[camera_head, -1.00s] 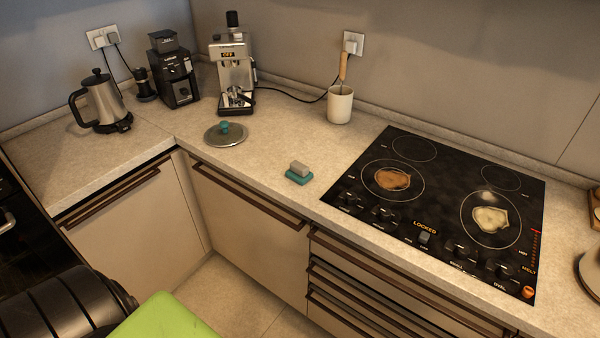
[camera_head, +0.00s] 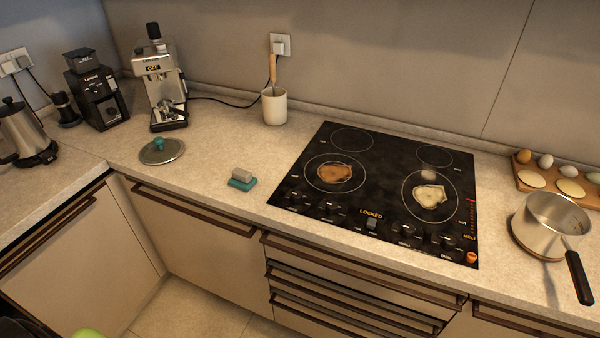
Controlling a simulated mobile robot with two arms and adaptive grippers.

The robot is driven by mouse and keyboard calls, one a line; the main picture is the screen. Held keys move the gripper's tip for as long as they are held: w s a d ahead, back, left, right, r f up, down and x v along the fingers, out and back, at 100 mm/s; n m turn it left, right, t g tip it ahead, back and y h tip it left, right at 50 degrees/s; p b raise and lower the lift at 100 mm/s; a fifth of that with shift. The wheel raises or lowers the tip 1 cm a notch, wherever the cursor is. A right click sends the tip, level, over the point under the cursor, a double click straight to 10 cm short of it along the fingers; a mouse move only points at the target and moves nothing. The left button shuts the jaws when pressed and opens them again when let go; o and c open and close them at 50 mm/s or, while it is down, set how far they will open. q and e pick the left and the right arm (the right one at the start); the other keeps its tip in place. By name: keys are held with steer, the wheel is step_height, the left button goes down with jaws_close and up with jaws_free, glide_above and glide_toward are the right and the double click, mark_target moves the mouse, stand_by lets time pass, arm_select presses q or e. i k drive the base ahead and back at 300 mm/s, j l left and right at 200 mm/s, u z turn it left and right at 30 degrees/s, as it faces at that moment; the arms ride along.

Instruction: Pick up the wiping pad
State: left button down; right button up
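The wiping pad (camera_head: 242,180) lies on the countertop, left of the black cooktop and close to the counter's front edge. It has a teal base with a grey block on top. Nothing touches it. Neither of my grippers can be made out in the head view.
A cooktop (camera_head: 380,190) with brown and pale stains is right of the pad. A lid (camera_head: 161,152) lies left of it. A utensil cup (camera_head: 274,106) and coffee machine (camera_head: 160,85) stand behind. A pot (camera_head: 550,225) and egg tray (camera_head: 558,180) are at right. Counter around the pad is clear.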

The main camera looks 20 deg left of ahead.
mark_target(242, 179)
steer(key=j+z, duration=0.15)
steer(key=j, duration=0.45)
steer(key=j+z, duration=0.15)
steer(key=j, duration=0.5)
steer(key=k+j+z, duration=0.15)
steer(key=j, duration=0.45)
